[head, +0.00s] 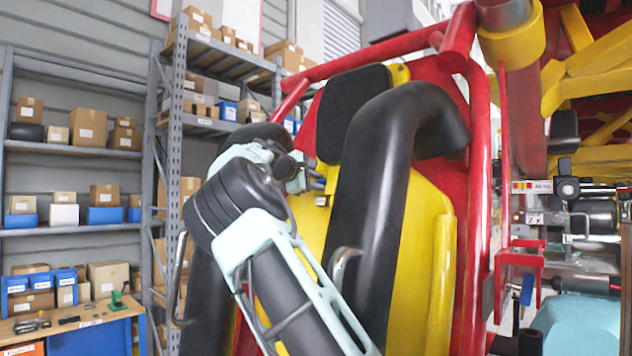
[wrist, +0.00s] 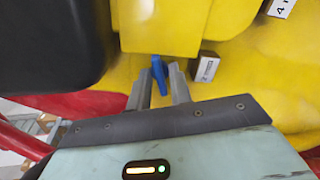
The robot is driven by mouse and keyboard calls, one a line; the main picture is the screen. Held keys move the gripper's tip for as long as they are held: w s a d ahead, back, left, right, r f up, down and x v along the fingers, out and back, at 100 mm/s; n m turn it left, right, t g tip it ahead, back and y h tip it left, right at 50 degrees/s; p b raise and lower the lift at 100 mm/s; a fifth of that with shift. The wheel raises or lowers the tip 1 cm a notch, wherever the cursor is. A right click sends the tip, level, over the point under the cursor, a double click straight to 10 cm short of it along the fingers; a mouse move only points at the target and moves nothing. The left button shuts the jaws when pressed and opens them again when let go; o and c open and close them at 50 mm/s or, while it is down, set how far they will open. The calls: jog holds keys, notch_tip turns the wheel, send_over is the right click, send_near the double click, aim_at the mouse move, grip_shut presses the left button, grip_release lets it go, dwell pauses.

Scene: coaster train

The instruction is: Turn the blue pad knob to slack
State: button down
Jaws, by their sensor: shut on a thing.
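In the wrist view the blue pad knob (wrist: 158,70) is a small blue lever against the yellow seat shell (wrist: 225,110). My gripper (wrist: 161,77) has its two grey fingers on either side of the knob, shut on it. The knob's upper part shows beyond the fingertips; its lower part is between them. In the head view my arm reaches up to the seat between the black shoulder restraints, and the gripper and knob are mostly hidden there. I cannot read a slack mark or the knob's setting.
A small pale block with a label (wrist: 207,67) sits right of the knob. A black pad (wrist: 55,45) fills the wrist view's upper left. In the head view a thick black restraint (head: 375,190) stands close right of my arm, with red frame tubes (head: 480,200) beyond.

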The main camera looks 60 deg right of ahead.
jog(key=n, duration=0.5)
jog(key=shift+n, duration=0.3)
jog(key=n, duration=0.5)
jog(key=shift+n, duration=0.3)
jog(key=c, duration=1.5)
grip_release()
jog(key=shift+c, duration=0.2)
